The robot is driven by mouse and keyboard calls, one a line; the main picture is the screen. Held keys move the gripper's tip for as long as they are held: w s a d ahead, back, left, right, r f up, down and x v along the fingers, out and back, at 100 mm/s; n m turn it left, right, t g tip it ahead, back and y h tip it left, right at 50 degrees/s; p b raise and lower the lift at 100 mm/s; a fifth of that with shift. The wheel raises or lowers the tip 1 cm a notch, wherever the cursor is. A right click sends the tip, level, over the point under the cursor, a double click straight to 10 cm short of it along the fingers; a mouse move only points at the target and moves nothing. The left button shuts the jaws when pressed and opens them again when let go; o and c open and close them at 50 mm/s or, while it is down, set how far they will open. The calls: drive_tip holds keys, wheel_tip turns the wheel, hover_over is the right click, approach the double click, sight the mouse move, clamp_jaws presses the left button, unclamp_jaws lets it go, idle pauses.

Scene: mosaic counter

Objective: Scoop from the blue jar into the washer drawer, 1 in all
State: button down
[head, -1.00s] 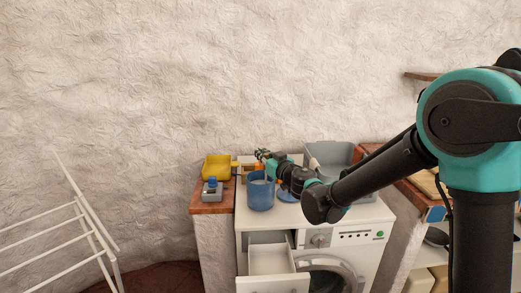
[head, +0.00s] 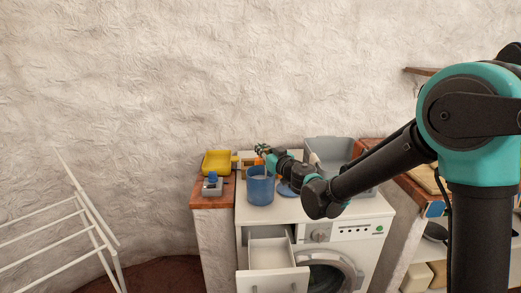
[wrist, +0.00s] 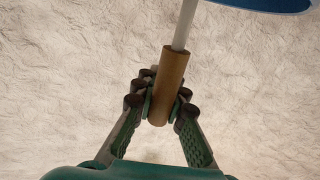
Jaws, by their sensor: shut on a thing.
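The blue jar (head: 260,190) stands upright on top of the white washing machine, near its left front edge. The washer drawer (head: 272,282) is pulled open below it, its pale inside visible from above. My gripper (head: 263,150) is above and behind the jar in the head view. In the wrist view my gripper (wrist: 160,105) is shut on the brown handle (wrist: 168,78) of a scoop. The scoop's pale shaft (wrist: 185,25) runs up out of the picture beside a blue rim (wrist: 270,4). The scoop's head is not clearly visible.
A yellow tray (head: 217,162) and a small grey-and-blue item (head: 212,186) sit on the ledge to the left. A grey bin (head: 328,150) stands at the back right. A blue disc (head: 287,189) lies right of the jar. A white drying rack (head: 88,225) stands at left.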

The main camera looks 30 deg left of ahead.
wheel_tip(320, 180, up, 10)
idle(1.1)
drive_tip(key=shift+r, duration=0.1)
